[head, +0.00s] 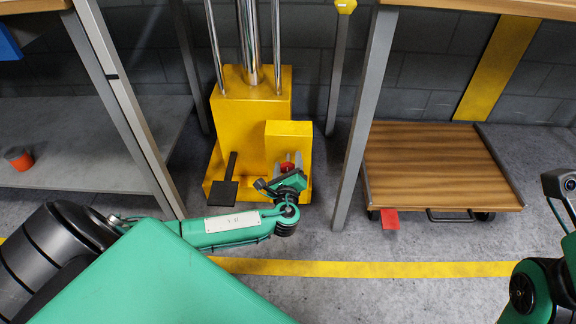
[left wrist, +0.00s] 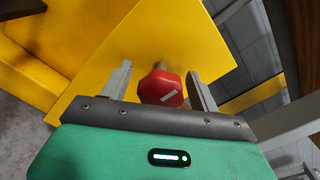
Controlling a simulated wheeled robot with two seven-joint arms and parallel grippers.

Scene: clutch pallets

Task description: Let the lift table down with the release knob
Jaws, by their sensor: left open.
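The lift table's yellow base (head: 240,112) stands at the back centre, with chrome columns (head: 253,40) rising from it and a black pedal (head: 223,190) at its front left. The red release knob (head: 287,167) is on the front of the smaller yellow box; it also shows in the left wrist view (left wrist: 161,87), with a white mark on its face. My left gripper (head: 290,163) is open, with one finger on each side of the knob. In the left wrist view gaps show between the knob and both fingers (left wrist: 160,80). The lift's top is out of view.
A grey table leg (head: 365,110) stands right of the lift, and another (head: 125,100) to its left. A low wooden cart (head: 435,165) with a red pedal (head: 390,219) is at the right. A yellow floor line (head: 370,269) crosses clear floor in front.

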